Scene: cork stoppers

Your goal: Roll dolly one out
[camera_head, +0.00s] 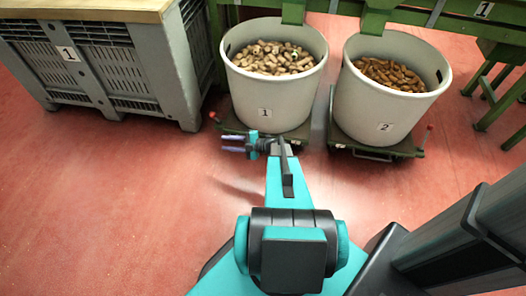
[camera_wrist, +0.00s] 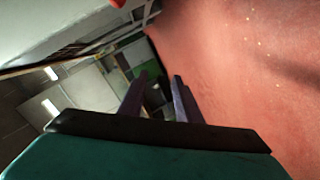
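Dolly one (camera_head: 233,125) is a low dark platform under the white tub labelled 1 (camera_head: 278,95), which is full of cork stoppers (camera_head: 272,57). It stands below the green frame, with a small red-tipped part (camera_head: 213,116) at its front left corner. My gripper (camera_head: 224,143) is just in front of the dolly's front edge, pointing left, and looks apart from it. Its two purple fingers are spread with nothing between them; they also show in the wrist view (camera_wrist: 158,95).
Tub 2 (camera_head: 378,115) with darker corks stands on dolly two (camera_head: 376,151) close on the right. A grey slatted crate labelled 1 (camera_head: 165,65) with a wooden top stands on the left. Green framework (camera_head: 375,20) runs behind. The red floor (camera_head: 100,200) at front left is clear.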

